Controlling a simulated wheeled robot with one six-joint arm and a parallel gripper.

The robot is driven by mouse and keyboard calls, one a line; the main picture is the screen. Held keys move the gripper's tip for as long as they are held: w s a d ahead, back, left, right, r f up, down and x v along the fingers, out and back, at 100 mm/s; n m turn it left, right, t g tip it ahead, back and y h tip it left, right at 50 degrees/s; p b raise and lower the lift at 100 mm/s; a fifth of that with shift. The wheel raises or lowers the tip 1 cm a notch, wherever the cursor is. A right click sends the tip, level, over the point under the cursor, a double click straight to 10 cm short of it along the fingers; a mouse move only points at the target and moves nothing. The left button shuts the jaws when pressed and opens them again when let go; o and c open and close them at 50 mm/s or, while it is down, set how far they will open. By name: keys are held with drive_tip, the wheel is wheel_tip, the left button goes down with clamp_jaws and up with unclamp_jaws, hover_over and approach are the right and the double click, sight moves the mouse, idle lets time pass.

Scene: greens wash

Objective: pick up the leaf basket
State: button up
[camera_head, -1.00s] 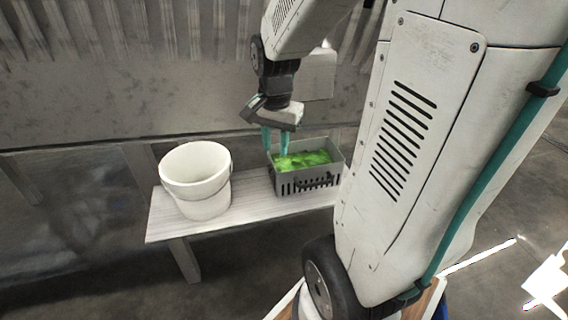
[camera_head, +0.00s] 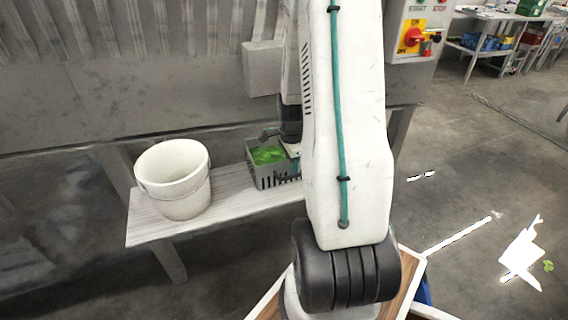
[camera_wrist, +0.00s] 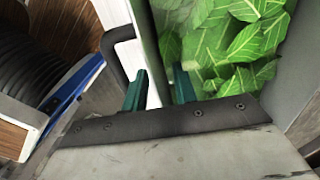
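The leaf basket (camera_head: 263,178) is a grey slatted crate holding green leaves (camera_head: 268,154). It stands on a pale bench, and my arm hides its right end in the head view. In the wrist view the leaves fill the upper right, beside the basket's grey wall (camera_wrist: 298,60). My gripper (camera_wrist: 160,88) has two teal fingers, set apart. One is on the leaf side and the other outside, with a basket wall running between them. I cannot tell whether they touch it. In the head view my gripper is mostly hidden behind my arm.
A white bucket (camera_head: 173,178) stands on the bench (camera_head: 150,228), left of the basket with a gap between. A wall with a grey box (camera_head: 262,68) rises behind. A control panel (camera_head: 411,32) is at upper right, with open floor below it.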

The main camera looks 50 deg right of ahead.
wheel_tip(320, 180, down, 2)
drive_tip(key=shift+c, duration=0.3)
clamp_jaws()
idle(1.3)
